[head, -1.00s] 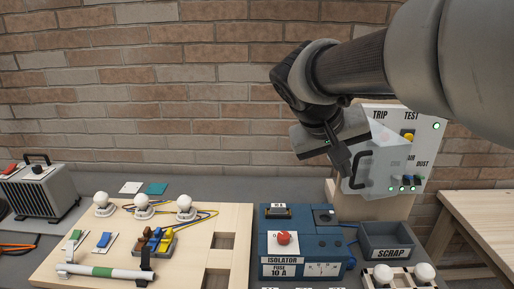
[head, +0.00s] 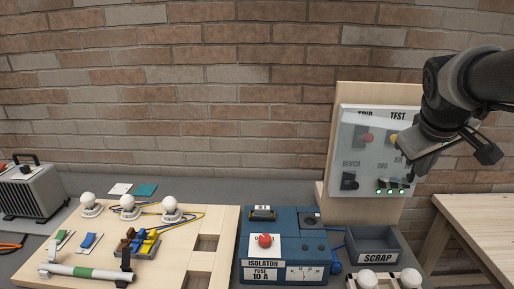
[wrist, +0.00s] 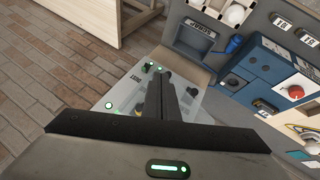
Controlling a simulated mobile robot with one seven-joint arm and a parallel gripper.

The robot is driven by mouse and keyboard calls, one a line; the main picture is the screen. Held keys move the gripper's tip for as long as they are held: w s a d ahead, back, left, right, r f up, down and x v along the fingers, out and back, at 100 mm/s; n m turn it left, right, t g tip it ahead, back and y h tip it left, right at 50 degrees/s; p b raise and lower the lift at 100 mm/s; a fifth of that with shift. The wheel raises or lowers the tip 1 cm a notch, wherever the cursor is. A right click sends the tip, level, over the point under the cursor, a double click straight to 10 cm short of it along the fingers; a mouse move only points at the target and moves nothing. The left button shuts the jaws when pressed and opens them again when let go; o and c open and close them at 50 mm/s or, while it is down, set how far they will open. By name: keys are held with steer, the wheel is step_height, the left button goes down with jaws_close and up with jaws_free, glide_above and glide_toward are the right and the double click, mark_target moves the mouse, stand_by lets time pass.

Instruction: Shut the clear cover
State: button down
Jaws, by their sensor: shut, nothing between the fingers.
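The clear cover (head: 362,150) lies across the front of the white switch panel (head: 425,122), over its lower labels, buttons and green lights. In the head view it looks flat to the panel or nearly so; I cannot tell whether it touches all along its edge. My gripper (head: 410,173) is shut and empty at the cover's right side, fingers pointing down toward it. Contact is unclear. In the wrist view my shut fingers (wrist: 177,90) stand in front of the panel and hide part of it. The cover's handle is not clearly visible, perhaps behind my gripper.
A blue isolator box (head: 285,250) and a grey scrap bin (head: 373,242) stand below the panel. A wooden board (head: 215,225) with lamps and wires lies left. A wooden bench (head: 485,225) stands right. The brick wall is behind.

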steer(key=w+d+p, duration=0.1)
steer(key=w+d, duration=0.4)
steer(key=d, duration=0.3)
steer(key=shift+w, duration=0.2)
steer(key=shift+s, duration=0.1)
stand_by(0.3)
